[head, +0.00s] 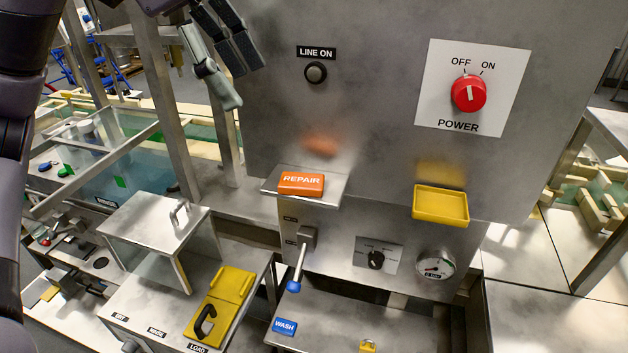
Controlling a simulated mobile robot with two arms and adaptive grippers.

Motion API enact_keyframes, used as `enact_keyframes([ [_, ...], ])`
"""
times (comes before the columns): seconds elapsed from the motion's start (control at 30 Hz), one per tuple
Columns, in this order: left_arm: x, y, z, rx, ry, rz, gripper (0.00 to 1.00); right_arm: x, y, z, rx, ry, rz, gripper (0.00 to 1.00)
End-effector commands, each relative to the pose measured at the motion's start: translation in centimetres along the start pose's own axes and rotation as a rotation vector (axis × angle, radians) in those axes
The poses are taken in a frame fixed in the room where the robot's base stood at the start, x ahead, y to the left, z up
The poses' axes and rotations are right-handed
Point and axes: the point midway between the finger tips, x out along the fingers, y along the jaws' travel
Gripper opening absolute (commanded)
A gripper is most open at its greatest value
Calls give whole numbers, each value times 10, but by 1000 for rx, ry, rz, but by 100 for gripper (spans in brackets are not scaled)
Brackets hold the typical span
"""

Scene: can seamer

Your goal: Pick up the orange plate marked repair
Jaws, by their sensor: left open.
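The orange plate marked REPAIR (302,183) lies on a small metal shelf (331,193) that sticks out from the front of the steel cabinet. Its label faces up and it is uncovered. My left gripper (238,82) is at the top left of the head view, above and to the left of the plate. Its fingers are apart, nothing is between them, and it does not touch the plate. My right gripper is not in the head view.
A yellow tray (441,205) sits right of the shelf. Below are a lever with a blue tip (294,286), a small black knob (376,260) and a gauge (435,265). A red power knob (468,93) is above. A blue WASH plate (285,327) lies lower down.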

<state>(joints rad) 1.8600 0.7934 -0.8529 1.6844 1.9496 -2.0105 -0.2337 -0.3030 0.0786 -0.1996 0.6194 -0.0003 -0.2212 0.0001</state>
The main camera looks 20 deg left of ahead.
Motion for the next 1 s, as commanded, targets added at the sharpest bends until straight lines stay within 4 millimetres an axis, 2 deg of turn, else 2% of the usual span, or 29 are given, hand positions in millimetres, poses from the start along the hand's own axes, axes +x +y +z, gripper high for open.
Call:
enact_keyframes([
  [0.03,13,1,1,3,-1,7,60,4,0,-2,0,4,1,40],
  [0.17,39,1,0,1,-1,7,60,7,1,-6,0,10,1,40],
  [0.4,85,2,0,-2,-3,4,60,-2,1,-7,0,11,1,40],
  [0.5,99,1,0,-3,-2,3,60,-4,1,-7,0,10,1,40],
  [0.77,118,4,-1,-3,-3,3,60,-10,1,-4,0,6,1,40],
  [1.0,152,8,-2,-4,-2,3,60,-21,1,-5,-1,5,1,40],
])
